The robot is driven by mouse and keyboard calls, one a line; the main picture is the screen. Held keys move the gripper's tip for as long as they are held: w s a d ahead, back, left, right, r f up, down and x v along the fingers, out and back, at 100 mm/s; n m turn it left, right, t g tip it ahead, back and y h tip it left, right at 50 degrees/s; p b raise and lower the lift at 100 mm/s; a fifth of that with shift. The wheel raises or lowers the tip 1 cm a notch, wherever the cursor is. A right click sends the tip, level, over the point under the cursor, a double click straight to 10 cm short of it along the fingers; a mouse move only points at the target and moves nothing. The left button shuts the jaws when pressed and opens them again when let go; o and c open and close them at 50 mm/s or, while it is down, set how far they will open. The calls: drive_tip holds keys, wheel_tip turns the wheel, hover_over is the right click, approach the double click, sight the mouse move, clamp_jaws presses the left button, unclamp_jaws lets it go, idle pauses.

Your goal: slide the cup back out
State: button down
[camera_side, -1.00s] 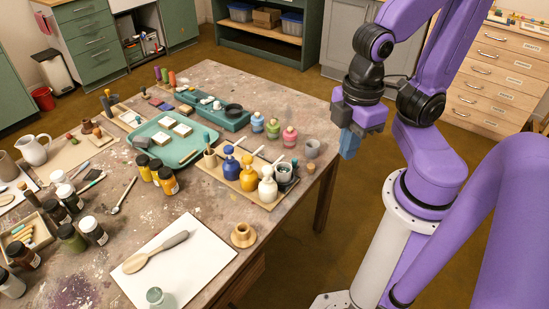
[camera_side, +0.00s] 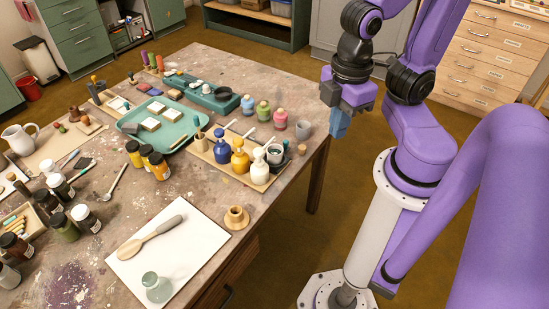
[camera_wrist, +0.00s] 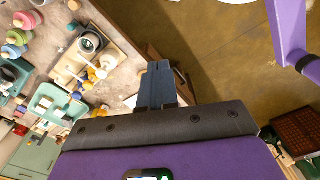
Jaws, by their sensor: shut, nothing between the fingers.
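A small grey cup (camera_side: 303,130) stands upright on the table near its right edge, beside a pink bottle. A second, dark cup (camera_side: 275,153) stands at the right end of the wooden board; it also shows in the wrist view (camera_wrist: 90,42). I cannot tell which cup the task means. My gripper (camera_side: 338,125) points down, just off the table's right edge, to the right of the grey cup and apart from it. In the wrist view its blue fingers (camera_wrist: 156,78) are together with nothing between them.
Blue, yellow and white bottles stand on the wooden board (camera_side: 217,160). Blue, green and pink bottles (camera_side: 280,120) stand left of the grey cup. Floor is open beyond the right edge.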

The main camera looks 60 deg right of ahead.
idle(0.4)
drive_tip(key=c, duration=1.3)
unclamp_jaws()
drive_tip(key=shift+c, duration=0.2)
drive_tip(key=o, duration=0.3)
drive_tip(key=shift+w+a+m, duration=0.1)
drive_tip(key=shift+w+m, duration=0.2)
drive_tip(key=shift+w, duration=0.05)
drive_tip(key=m+g+y, duration=0.1)
drive_tip(key=m+g, duration=0.2)
drive_tip(key=m, duration=1.3)
hover_over(286, 141)
drive_tip(key=w+a, duration=0.3)
wheel_tip(286, 141, down, 5)
drive_tip(key=w+d+f+m+y, duration=0.2)
drive_tip(key=d+f+m, duration=0.25)
drive_tip(key=d, duration=0.35)
drive_tip(key=shift+m, duration=0.25)
drive_tip(key=x, duration=1.6)
drive_tip(key=shift+s+d, duration=0.1)
drive_tip(key=shift+s, duration=0.15)
